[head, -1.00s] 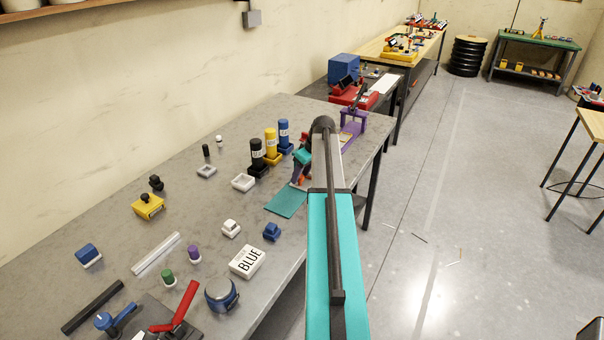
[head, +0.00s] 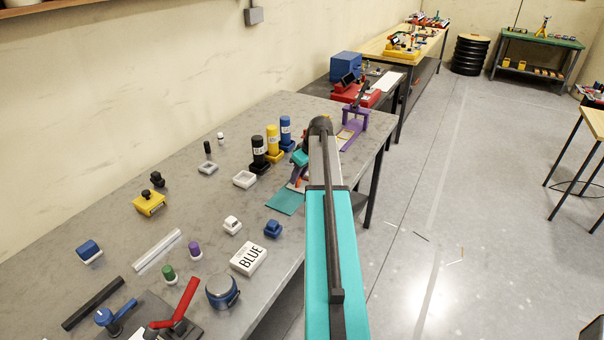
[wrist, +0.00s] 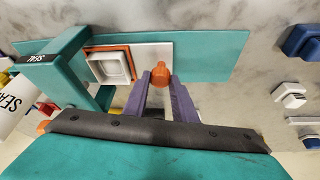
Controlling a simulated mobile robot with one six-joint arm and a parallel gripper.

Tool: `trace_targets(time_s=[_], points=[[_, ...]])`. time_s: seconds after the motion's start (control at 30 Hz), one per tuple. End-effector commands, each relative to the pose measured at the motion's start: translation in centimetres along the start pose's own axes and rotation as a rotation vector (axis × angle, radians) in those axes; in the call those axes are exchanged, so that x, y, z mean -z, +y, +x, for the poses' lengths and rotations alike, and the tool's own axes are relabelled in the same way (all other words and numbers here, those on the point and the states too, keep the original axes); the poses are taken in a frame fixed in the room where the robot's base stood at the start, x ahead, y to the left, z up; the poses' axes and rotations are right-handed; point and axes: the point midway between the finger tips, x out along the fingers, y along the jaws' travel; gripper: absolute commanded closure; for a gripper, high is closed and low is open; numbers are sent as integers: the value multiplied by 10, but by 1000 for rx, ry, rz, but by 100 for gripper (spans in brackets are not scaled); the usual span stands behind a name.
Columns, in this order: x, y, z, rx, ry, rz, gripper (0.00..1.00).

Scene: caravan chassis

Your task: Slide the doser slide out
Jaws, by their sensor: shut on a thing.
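In the wrist view, the white doser slide (wrist: 127,50) lies on a long teal base plate (wrist: 215,55). It carries an orange-edged opening with a white square tray (wrist: 109,67) in it. An orange knob (wrist: 160,71) stands at the slide's right end. My gripper (wrist: 158,82) has its purple fingers on either side of this knob, shut on it. A teal frame (wrist: 66,58) labelled SEAL stands over the slide's left side and hides that end. In the head view, the teal base plate (head: 284,203) shows beside my arm, which hides most of the gripper and slide.
Blue (head: 286,130), yellow (head: 273,138) and black (head: 259,150) bottles stand just left of the doser. A purple fixture (head: 356,112) is beyond it. Small blue and white blocks lie nearer on the grey bench. The floor to the right is open.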

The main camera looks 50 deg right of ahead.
Motion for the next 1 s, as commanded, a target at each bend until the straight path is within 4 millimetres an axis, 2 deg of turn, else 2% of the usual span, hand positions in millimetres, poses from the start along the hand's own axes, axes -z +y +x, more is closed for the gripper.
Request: trace_targets(time_s=[0.1,0.7,1.0], points=[[-4,-16,-1,1,0,-1,100],[-16,-81,-6,1,-1,0,100],[-16,-89,-7,3,-1,0,100]])
